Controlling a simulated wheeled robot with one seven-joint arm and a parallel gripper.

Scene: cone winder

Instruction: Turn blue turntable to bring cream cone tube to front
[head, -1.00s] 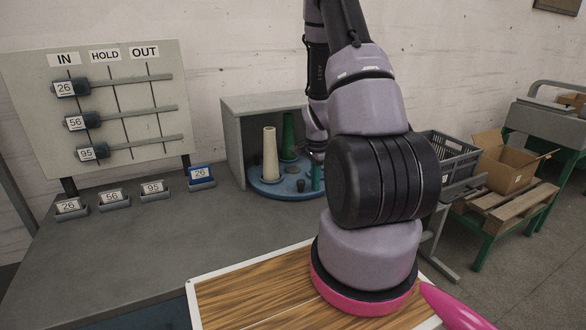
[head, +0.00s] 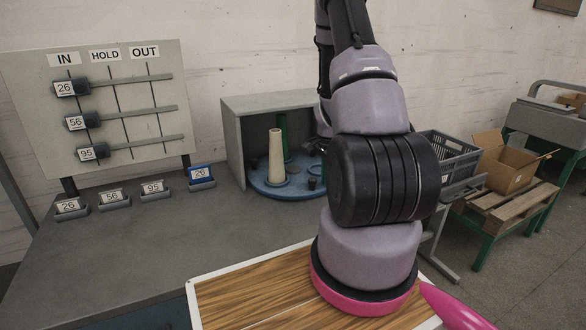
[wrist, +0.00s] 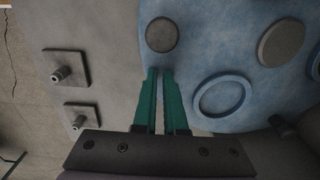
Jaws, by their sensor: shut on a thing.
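The blue turntable (head: 262,191) sits in an open-fronted grey box on the bench in the head view. The cream cone tube (head: 276,158) stands upright on its left part, in front of the green cone tube (head: 283,132). A dark peg (head: 311,183) stands near its front right. In the wrist view, my gripper (wrist: 160,73) has its teal fingers nearly together at the edge of the blue turntable (wrist: 215,60), just below a round dark disc (wrist: 162,35). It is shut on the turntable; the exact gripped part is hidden. My arm hides the gripper in the head view.
The grey box (head: 232,150) walls the turntable at left and back. A board with sliders (head: 100,110) and small numbered card holders (head: 202,178) stand to the left. A dark crate (head: 446,152) and a cardboard box (head: 508,165) are at the right. The bench front left is clear.

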